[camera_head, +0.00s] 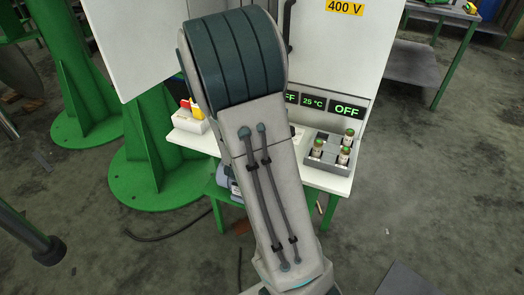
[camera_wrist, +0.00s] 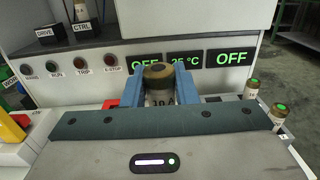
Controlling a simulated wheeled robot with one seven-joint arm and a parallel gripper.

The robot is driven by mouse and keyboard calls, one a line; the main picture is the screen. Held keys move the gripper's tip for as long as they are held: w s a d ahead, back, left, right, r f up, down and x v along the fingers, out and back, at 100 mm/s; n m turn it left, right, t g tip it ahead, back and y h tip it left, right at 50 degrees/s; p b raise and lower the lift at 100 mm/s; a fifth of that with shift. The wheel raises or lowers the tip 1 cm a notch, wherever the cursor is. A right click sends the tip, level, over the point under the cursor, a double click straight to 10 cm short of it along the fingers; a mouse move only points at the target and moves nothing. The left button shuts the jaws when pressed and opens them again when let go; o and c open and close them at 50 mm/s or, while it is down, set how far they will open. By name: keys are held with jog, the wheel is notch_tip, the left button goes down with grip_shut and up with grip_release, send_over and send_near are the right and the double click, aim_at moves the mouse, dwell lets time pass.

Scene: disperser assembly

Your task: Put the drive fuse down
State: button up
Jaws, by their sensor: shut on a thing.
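In the wrist view my gripper (camera_wrist: 158,86) has its two blue fingers closed around a fuse (camera_wrist: 158,72). The fuse has a brownish ring-shaped cap and a pale body with a "10 A" label. It is upright between the fingers; its lower part is hidden behind my gripper's body. In the head view my arm hides the gripper and the held fuse. A grey compartment tray (camera_head: 327,167) on the white bench holds three green-topped fuses, one of them at the back right (camera_head: 349,135). Two green-topped fuses also show right of my gripper in the wrist view (camera_wrist: 279,112).
The cabinet front with lit displays (camera_wrist: 229,58) and a row of buttons (camera_wrist: 82,63) stands close behind my gripper. DRIVE and CTRL labels (camera_wrist: 46,33) are at upper left. A box with red and yellow parts (camera_head: 192,122) sits on the bench's left.

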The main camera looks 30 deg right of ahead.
jog(key=s+d+f+m+g+h+b, duration=0.1)
jog(key=s+d+f+m+g+b, duration=0.1)
jog(key=s+d, duration=0.2)
jog(key=shift+w+a+f+b, duration=0.35)
jog(key=shift+w+f, duration=1.4)
jog(key=shift+w, duration=0.15)
jog(key=shift+w+a+f+b, duration=0.35)
jog(key=shift+w+a+f, duration=0.05)
jog(key=shift+w+f, duration=1.45)
jog(key=shift+w+a+f+b, duration=0.35)
jog(key=shift+w+f, duration=1.35)
jog(key=shift+w, duration=0.25)
jog(key=shift+f, duration=0.1)
jog(key=shift+f, duration=0.2)
jog(key=o, duration=0.7)
jog(key=shift+r, duration=0.1)
